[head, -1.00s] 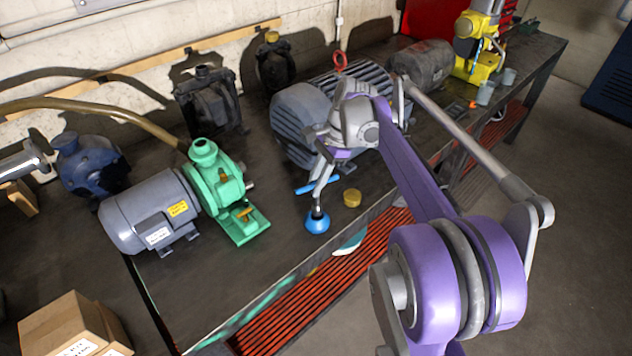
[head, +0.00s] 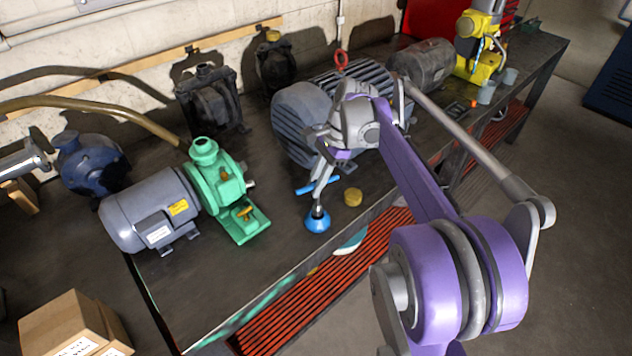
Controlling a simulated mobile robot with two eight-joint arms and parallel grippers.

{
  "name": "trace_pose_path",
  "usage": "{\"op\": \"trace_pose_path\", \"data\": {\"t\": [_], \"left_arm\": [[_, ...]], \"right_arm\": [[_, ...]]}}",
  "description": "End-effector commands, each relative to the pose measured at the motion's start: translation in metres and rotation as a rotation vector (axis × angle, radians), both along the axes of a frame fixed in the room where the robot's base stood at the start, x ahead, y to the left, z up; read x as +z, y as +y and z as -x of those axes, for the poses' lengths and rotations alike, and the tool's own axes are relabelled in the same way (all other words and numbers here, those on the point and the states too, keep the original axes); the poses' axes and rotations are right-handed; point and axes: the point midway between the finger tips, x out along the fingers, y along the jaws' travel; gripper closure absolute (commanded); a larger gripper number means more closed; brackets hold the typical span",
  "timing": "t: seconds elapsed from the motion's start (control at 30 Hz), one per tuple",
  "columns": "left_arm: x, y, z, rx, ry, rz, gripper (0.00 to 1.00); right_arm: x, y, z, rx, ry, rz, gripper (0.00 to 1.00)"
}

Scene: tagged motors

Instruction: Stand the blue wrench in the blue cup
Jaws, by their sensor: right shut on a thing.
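The blue wrench (head: 304,191) appears as a short bright blue bar near the front of the bench, crossing behind my right fingers; part of it is hidden. A small round blue thing with a dark top, which looks like the blue cup (head: 318,225), is just below it, near the bench's front edge. My right gripper (head: 318,211) reaches down with its fingertips at the dark top of this cup and looks shut on it. I cannot tell whether the cup touches the bench. My left gripper is not in view.
A brass-coloured disc (head: 353,197) lies right of the cup. A green pump (head: 215,185) with a grey motor (head: 150,210) stands left, and a large ribbed motor (head: 298,125) stands behind. Bare bench top (head: 225,280) shows at front left. Cardboard boxes (head: 65,325) are at lower left.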

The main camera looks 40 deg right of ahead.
Motion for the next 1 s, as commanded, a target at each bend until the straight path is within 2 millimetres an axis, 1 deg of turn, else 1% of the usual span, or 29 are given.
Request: {"op": "trace_pose_path", "data": {"t": [1.0], "left_arm": [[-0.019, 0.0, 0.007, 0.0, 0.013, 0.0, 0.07]], "right_arm": [[-0.027, 0.0, 0.0, 0.0, 0.0, 0.0, 1.0]]}}
